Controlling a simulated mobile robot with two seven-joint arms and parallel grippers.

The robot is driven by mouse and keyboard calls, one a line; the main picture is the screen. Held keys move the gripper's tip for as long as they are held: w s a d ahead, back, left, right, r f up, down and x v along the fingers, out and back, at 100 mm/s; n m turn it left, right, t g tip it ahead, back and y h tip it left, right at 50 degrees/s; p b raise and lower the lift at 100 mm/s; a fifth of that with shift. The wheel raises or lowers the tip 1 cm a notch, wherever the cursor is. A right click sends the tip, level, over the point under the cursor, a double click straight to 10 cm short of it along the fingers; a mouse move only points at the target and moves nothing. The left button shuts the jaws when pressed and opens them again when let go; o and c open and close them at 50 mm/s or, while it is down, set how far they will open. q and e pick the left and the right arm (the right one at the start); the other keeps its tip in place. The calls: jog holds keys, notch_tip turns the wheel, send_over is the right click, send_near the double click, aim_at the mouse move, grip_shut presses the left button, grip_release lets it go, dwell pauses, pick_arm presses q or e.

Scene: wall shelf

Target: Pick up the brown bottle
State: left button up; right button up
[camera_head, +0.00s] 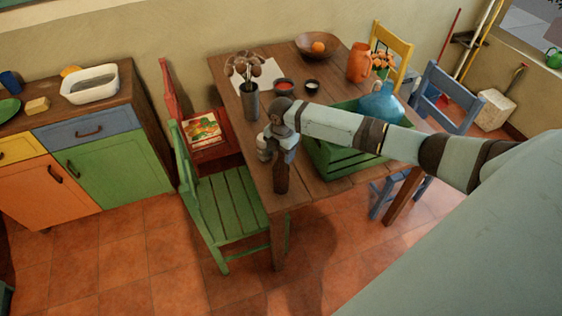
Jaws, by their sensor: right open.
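The brown bottle (281,180) stands upright near the front left corner of the wooden table. My right gripper (281,154) points down over its top, with my right arm reaching in from the right. It is open. The upper part of the bottle is hidden by the gripper, and I cannot tell whether the fingers touch it. My left gripper is out of view.
A green crate (345,160) with a blue jug (381,104) stands right of the bottle, under my arm. A dark vase (250,103), small bowls, an orange pitcher (360,64) and a fruit bowl (317,45) stand farther back. A green chair (232,207) is at the left.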

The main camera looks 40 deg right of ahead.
jog(key=shift+f, duration=0.4)
grip_shut()
jog(key=shift+r, duration=0.1)
